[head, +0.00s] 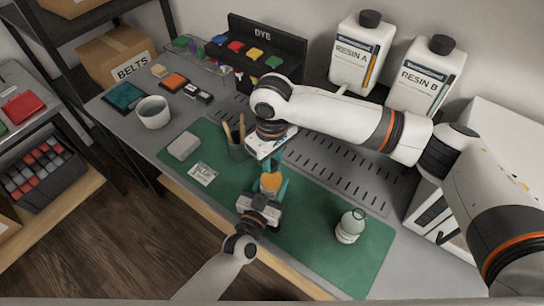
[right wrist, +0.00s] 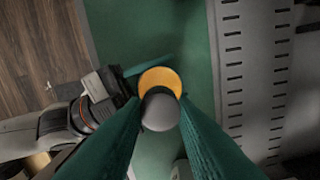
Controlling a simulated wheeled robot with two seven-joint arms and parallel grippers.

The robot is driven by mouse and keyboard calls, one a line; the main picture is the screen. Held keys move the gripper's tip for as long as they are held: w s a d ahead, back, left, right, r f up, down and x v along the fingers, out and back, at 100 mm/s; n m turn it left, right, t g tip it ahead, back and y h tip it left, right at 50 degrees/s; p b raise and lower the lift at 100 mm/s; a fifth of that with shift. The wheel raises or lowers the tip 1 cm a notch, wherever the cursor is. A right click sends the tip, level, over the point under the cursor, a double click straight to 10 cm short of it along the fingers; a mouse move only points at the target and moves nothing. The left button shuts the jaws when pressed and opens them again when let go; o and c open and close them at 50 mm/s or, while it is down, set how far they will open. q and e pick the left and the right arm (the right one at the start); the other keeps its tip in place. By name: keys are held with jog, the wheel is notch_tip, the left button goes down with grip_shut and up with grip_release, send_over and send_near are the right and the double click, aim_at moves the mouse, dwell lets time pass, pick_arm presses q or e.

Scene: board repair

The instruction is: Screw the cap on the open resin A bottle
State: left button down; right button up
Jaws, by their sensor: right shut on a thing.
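An amber bottle (head: 270,183) stands at the middle of the green mat, by my left gripper (head: 266,190). In the right wrist view the bottle (right wrist: 160,78) shows from above as an orange disc. My right gripper (head: 274,163) points down over it, its teal fingers shut on a round grey cap (right wrist: 160,110). The cap overlaps the near edge of the orange disc; I cannot tell whether it touches the bottle. My left gripper also shows in the right wrist view (right wrist: 133,88), with one teal finger beside the bottle; its grip is partly hidden.
A small pale bottle (head: 350,226) stands on the right of the green mat (head: 315,225). A dark cup with sticks (head: 238,148) is close behind the grippers. A grey block (head: 184,146) and a label card (head: 202,174) lie left. Large resin jugs (head: 355,55) stand behind.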

jog(key=m, duration=0.3)
jog(key=shift+a+m, duration=0.1)
jog(key=shift+m, duration=0.3)
jog(key=m, duration=0.4)
jog(key=shift+m, duration=0.3)
jog(key=m, duration=0.6)
jog(key=shift+a+m, duration=0.1)
jog(key=shift+m, duration=0.3)
jog(key=m, duration=0.5)
jog(key=shift+m, duration=1.2)
jog(key=m, duration=0.4)
jog(key=shift+w, duration=0.1)
jog(key=m, duration=0.4)
jog(key=shift+m, duration=0.4)
jog(key=o, duration=1)
jog(key=shift+c, duration=0.2)
